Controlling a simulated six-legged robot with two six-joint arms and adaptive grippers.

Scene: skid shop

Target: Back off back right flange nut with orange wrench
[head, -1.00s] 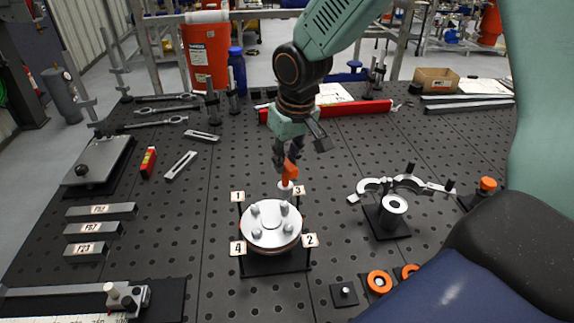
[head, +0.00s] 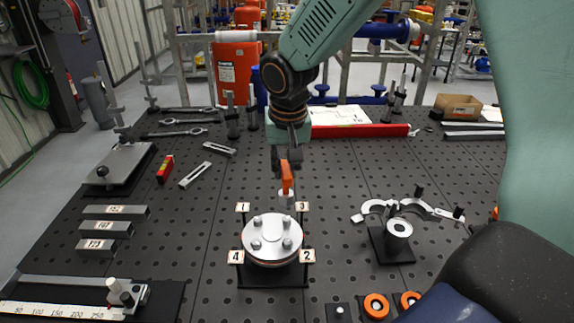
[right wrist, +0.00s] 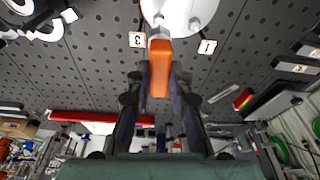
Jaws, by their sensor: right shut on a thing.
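My right gripper (head: 285,163) is shut on the orange wrench (head: 287,178), which hangs roughly upright with its grey socket end (head: 286,200) down. The round silver flange (head: 271,252) stands on a black stand in the middle of the table. The back right nut (head: 286,224), by label 3 (head: 302,206), shows clear of the socket, which appears above and behind it. In the right wrist view the orange wrench (right wrist: 160,72) sits between the fingers (right wrist: 159,85), and its end overlaps the flange's edge (right wrist: 185,12). My left gripper is not in view.
Labels 1 (head: 243,207), 4 (head: 236,257) and 2 (head: 308,256) stand around the flange. A curved hook spanner (head: 440,212) and a cylinder on a stand (head: 398,228) are to the right. Steel blocks (head: 104,228) lie left. The table just left of the flange is clear.

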